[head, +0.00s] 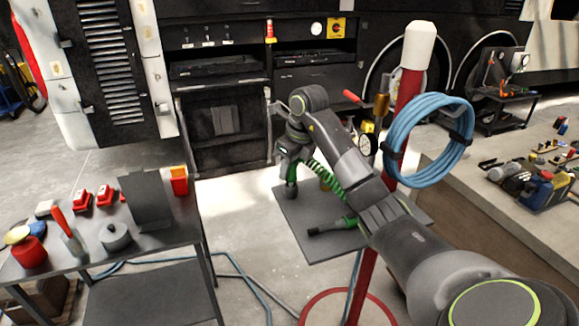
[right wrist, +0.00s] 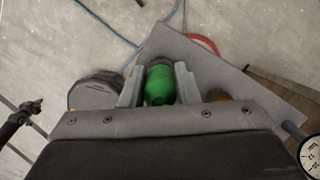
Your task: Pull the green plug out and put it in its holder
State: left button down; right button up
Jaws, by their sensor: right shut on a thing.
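My right gripper (head: 290,152) is shut on the green plug, which shows between its two jaws in the right wrist view (right wrist: 160,85). A green coiled hose (head: 327,177) runs from beside the gripper down to the right. Below is a grey board (head: 300,225); a dark cylinder (head: 291,190) shows just under the gripper. A dark tool with a green part (head: 335,226) lies on the board. I cannot tell which part is the plug's holder. My left gripper is not in view.
A red post with a white top (head: 418,50) carries a blue hose coil (head: 432,140) and a gauge (head: 368,146), close to my right arm. A grey table with tools (head: 155,235) stands at the left, a bench (head: 500,200) at the right. The coach's open compartment (head: 225,120) is behind.

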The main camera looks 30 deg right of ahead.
jog(key=shift+f+b, duration=0.55)
jog(key=shift+f, duration=0.25)
jog(key=o, duration=1.1)
jog(key=p+v, duration=1.6)
jog(key=v, duration=0.1)
jog(key=shift+s+r, duration=0.15)
jog(key=shift+r, duration=0.1)
